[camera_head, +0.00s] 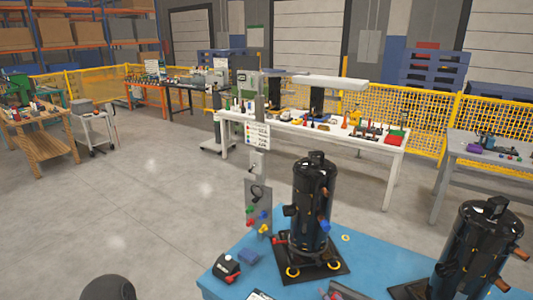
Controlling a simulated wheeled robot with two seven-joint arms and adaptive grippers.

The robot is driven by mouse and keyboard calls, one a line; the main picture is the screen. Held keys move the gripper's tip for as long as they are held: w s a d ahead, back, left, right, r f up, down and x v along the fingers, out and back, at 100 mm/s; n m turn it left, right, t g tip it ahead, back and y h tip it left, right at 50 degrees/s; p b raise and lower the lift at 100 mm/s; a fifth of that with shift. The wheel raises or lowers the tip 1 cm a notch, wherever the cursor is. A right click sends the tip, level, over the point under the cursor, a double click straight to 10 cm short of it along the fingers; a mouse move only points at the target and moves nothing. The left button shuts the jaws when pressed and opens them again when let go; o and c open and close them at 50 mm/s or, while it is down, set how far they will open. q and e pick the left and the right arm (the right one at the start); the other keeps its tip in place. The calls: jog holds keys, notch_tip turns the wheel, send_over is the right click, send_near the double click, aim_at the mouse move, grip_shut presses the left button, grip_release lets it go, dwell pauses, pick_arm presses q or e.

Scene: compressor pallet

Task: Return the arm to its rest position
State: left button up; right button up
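Neither of my grippers can be made out in the head view. A dark rounded shape at the bottom left edge may be part of my own arm, but I cannot tell. A black compressor (312,205) stands upright on a dark base plate on the blue pallet table (222,256). A second black compressor (474,250) stands at the lower right, partly cut off by the frame.
A red-and-black device (227,267) and a small blue block (249,257) lie left of the first compressor. A grey post (259,145) rises behind the table. A white workbench (315,130) with tools stands farther back.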

jog(key=s+a+f+m+g+b, duration=0.1)
jog(key=s+a+f+m+g, duration=0.2)
jog(key=f, duration=0.8)
jog(key=s+a+f+m+g+b, duration=0.1)
jog(key=s+f+m+g, duration=0.4)
jog(key=f, duration=0.5)
jog(key=s+a+f+m+g, duration=0.2)
jog(key=s+f+m, duration=0.2)
jog(key=s+f, duration=0.2)
jog(key=s+a+f+m+g+y+b, duration=0.1)
jog(key=s+f+m+g, duration=0.1)
jog(key=s+f+m, duration=0.2)
jog(key=s+f, duration=0.2)
jog(key=s, duration=0.2)
jog(key=shift+s+a+f+g, duration=0.25)
jog(key=shift+a+f+g, duration=0.15)
